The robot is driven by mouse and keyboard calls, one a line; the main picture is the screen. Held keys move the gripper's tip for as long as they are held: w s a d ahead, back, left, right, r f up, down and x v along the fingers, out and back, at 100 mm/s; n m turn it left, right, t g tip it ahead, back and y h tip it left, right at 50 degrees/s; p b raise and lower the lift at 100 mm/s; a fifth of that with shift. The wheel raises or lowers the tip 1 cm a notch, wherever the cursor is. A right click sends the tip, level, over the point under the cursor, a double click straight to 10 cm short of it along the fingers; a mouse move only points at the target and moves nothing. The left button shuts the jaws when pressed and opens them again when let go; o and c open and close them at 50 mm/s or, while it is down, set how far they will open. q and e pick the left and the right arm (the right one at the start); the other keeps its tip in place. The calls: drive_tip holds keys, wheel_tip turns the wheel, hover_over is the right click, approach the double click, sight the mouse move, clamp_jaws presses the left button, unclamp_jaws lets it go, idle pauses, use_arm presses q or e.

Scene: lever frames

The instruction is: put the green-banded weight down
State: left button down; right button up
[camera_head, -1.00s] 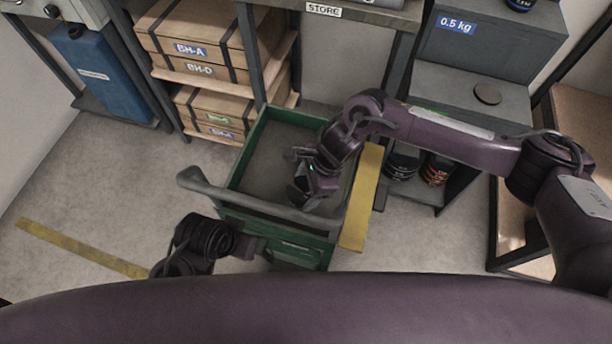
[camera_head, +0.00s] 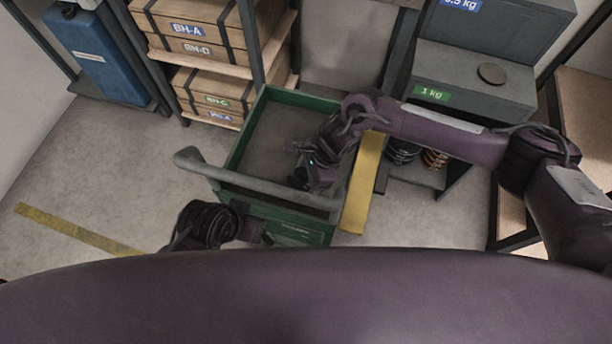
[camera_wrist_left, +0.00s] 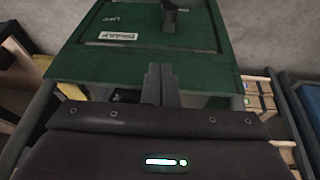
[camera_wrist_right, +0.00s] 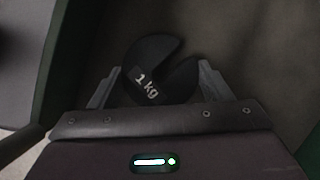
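My right gripper (camera_head: 304,180) is low inside the green cart (camera_head: 233,160). In the right wrist view its fingers (camera_wrist_right: 158,78) sit against both sides of a dark slotted disc weight (camera_wrist_right: 150,62) marked "1 kg". I see no green band on it. The weight is tilted towards the camera, and I cannot tell whether it touches the cart's floor. In the head view it is hidden by the gripper. My left gripper (camera_head: 262,232) is at the cart's near end. In the left wrist view its fingers (camera_wrist_left: 161,80) are together and empty before the green panel (camera_wrist_left: 200,60).
The cart's grey handle bar (camera_head: 260,187) crosses its near side. A yellow strip (camera_head: 362,185) runs along its right. Wooden boxes (camera_head: 190,45) are at back left.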

drive_tip(key=o, duration=0.4)
use_arm(q)
drive_tip(key=shift+r, duration=0.1)
use_arm(e)
drive_tip(key=shift+r+p, duration=0.25)
drive_tip(key=shift+p, duration=0.05)
use_arm(q)
drive_tip(key=shift+s+a+r+n+g+y+p, duration=0.2)
drive_tip(key=shift+s+a+g+p, duration=0.15)
drive_tip(key=shift+a, duration=0.3)
drive_tip(key=shift+s+a+r+n+g+y+p, duration=0.1)
drive_tip(key=shift+s+a+r+g+y+p, duration=0.1)
drive_tip(key=shift+a+g+p, duration=0.3)
use_arm(e)
drive_tip(key=v, duration=1.1)
drive_tip(key=shift+d+r, duration=0.2)
drive_tip(key=shift+r, duration=0.15)
use_arm(q)
drive_tip(key=shift+a, duration=0.2)
